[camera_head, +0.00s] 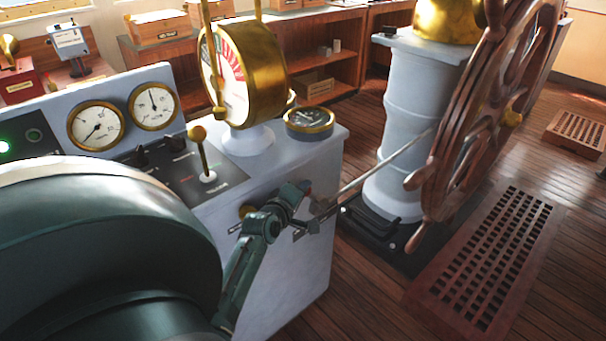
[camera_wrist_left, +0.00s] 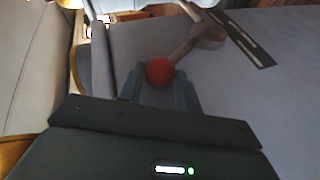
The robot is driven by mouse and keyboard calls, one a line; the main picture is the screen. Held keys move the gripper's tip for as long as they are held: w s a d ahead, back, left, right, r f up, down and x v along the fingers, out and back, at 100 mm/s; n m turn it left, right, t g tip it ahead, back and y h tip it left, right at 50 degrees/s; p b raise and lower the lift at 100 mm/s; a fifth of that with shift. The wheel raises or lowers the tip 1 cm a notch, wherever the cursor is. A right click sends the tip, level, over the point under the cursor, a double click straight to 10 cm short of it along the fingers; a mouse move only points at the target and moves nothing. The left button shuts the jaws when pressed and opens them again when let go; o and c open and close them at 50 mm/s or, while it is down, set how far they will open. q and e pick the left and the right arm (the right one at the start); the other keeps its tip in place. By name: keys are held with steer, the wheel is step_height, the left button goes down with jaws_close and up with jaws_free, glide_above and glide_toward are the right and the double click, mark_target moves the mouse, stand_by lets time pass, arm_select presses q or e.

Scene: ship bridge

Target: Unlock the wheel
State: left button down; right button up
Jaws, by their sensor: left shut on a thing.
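The wooden ship's wheel (camera_head: 437,150) stands at the right, in front of a pale grey pedestal (camera_head: 412,110). A thin metal bar (camera_head: 385,162) runs from near my left gripper up to the wheel's rim area; whether it touches the wheel I cannot tell. My left gripper (camera_head: 313,215) is at the console's right side. In the left wrist view a red ball knob (camera_wrist_left: 160,71) sits between its closed fingers. The knob's stem (camera_wrist_left: 184,49) leads to a round base by a dark slotted plate (camera_wrist_left: 243,42). My right gripper is not in view.
The grey console (camera_head: 290,260) carries two gauges (camera_head: 96,125), a brass-knobbed lever (camera_head: 203,155) and a brass telegraph (camera_head: 250,70). A wooden floor grating (camera_head: 485,255) lies below the wheel. Shelves (camera_head: 335,75) line the back. Wooden floor is open between shelves and pedestal.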

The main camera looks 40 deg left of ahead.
arm_select(q)
steer(key=shift+f, duration=0.1)
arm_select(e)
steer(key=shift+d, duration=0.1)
arm_select(q)
steer(key=c, duration=1)
jaws_free()
steer(key=shift+s, duration=0.1)
steer(key=p+v, duration=0.8)
steer(key=v, duration=0.5)
steer(key=shift+p, duration=0.3)
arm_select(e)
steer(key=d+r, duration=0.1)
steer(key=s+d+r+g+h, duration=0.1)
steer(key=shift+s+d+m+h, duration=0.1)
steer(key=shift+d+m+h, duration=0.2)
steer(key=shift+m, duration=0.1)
arm_select(q)
steer(key=s+d+f+m+g+h, duration=0.1)
steer(key=s+d+f+m+h, duration=0.1)
steer(key=d+m, duration=0.5)
steer(key=s+d+f+m+g+h, duration=0.1)
steer(key=s+d+f+m+h, duration=0.1)
steer(key=d+m, duration=0.5)
steer(key=s+d+f+m+g+h, duration=0.1)
steer(key=s+d+f+m+h, duration=0.2)
steer(key=d+m, duration=0.4)
steer(key=d, duration=0.4)
steer(key=shift+f+g, duration=0.2)
steer(key=shift+g, duration=0.1)
